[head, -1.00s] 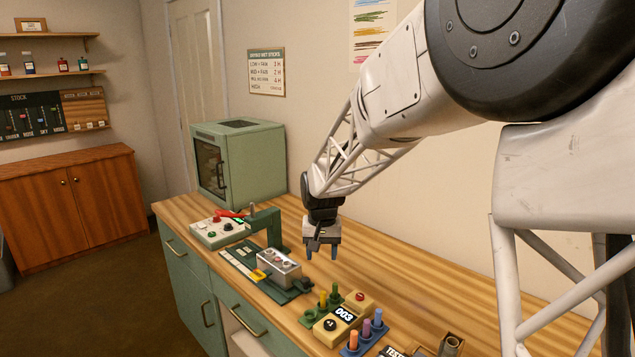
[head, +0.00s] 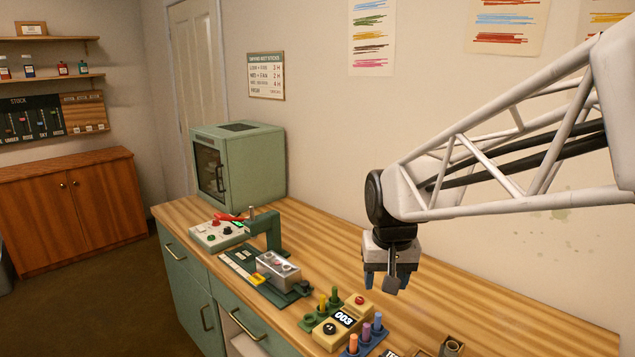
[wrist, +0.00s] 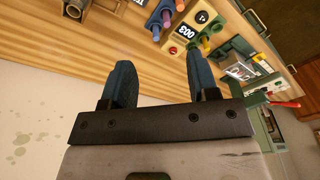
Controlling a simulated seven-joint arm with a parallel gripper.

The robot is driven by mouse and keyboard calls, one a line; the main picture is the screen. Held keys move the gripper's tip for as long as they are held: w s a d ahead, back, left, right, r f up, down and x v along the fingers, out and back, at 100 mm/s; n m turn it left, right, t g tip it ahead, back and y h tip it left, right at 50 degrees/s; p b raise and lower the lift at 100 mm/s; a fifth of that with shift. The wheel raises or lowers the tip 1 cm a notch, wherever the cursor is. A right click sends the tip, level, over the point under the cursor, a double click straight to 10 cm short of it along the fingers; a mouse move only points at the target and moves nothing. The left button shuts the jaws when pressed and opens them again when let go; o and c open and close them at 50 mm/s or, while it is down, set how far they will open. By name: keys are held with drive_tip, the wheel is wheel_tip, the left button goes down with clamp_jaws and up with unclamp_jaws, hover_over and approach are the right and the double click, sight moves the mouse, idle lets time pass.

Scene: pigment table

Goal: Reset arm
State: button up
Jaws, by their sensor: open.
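My gripper (head: 384,284) hangs from my arm over the back part of the wooden bench, right of the press. It points down with nothing between its fingers. In the wrist view the two blue fingers (wrist: 163,80) stand apart, with bare bench and wall behind them. The fingers are above the bench top and touch nothing that I can see.
The bench (head: 480,305) holds a green oven (head: 255,165), a button panel (head: 212,236), a green press (head: 270,228) with a metal block (head: 278,267), a yellow counter (head: 340,325) reading 003, and coloured sticks in a blue rack (head: 364,345). Bench along the wall is clear.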

drive_tip(key=s+d+f, duration=0.1)
drive_tip(key=s+d, duration=0.1)
drive_tip(key=s, duration=0.8)
drive_tip(key=s+d+t, duration=0.1)
drive_tip(key=s+d, duration=0.2)
drive_tip(key=s, duration=0.7)
drive_tip(key=shift+d+f, duration=0.35)
drive_tip(key=shift+w, duration=0.1)
idle(1.7)
